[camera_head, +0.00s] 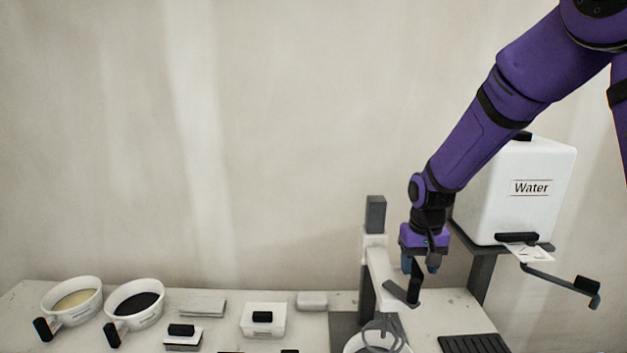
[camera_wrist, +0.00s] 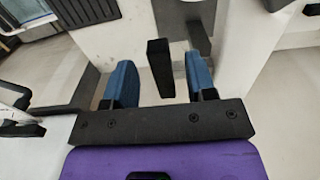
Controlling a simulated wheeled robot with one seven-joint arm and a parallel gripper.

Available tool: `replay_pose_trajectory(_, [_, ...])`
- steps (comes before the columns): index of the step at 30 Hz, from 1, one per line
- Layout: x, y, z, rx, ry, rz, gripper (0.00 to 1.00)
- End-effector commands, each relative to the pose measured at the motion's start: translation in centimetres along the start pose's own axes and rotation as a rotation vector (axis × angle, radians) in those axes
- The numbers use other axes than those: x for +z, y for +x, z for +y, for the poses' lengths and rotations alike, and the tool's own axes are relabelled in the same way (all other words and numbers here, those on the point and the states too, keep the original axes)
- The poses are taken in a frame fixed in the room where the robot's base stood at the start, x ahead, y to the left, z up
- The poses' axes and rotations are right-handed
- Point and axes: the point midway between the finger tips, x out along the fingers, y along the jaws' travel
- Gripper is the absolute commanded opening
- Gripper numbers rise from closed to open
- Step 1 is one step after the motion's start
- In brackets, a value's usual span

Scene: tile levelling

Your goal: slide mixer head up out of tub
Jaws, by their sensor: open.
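The mixer has a dark grey upright column (camera_head: 375,214) and a white head (camera_head: 381,280). A grey whisk (camera_head: 380,334) hangs from the head into a white tub (camera_head: 352,346), which is cut off by the bottom edge of the head view. My gripper (camera_head: 420,266) points down at the head's right side. In the wrist view its blue fingers (camera_wrist: 160,80) are open, one on each side of a black handle bar (camera_wrist: 160,68). Gaps show between the bar and both fingers. The whisk's lower end is hidden in the tub.
A white water tank (camera_head: 517,195) on a dark stand, with a lever (camera_head: 563,281), is right of my gripper. A black slotted tray (camera_head: 474,343) lies at the front right. Two handled bowls (camera_head: 71,300) and small blocks stand left. The wall behind is bare.

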Motion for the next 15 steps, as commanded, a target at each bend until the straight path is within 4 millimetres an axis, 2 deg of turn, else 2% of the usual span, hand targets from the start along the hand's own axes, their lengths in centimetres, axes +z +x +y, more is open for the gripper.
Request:
replay_pose_trajectory(5, [0.04, 0.04, 0.0, 0.0, 0.0, -0.001, 0.51])
replay_pose_trajectory(8, [0.03, 0.03, 0.0, 0.0, 0.0, -0.001, 0.33])
replay_pose_trajectory(12, [0.02, 0.01, 0.01, 0.0, 0.0, -0.001, 0.01])
replay_pose_trajectory(15, [0.01, -0.01, 0.0, 0.0, 0.0, -0.001, 0.0])
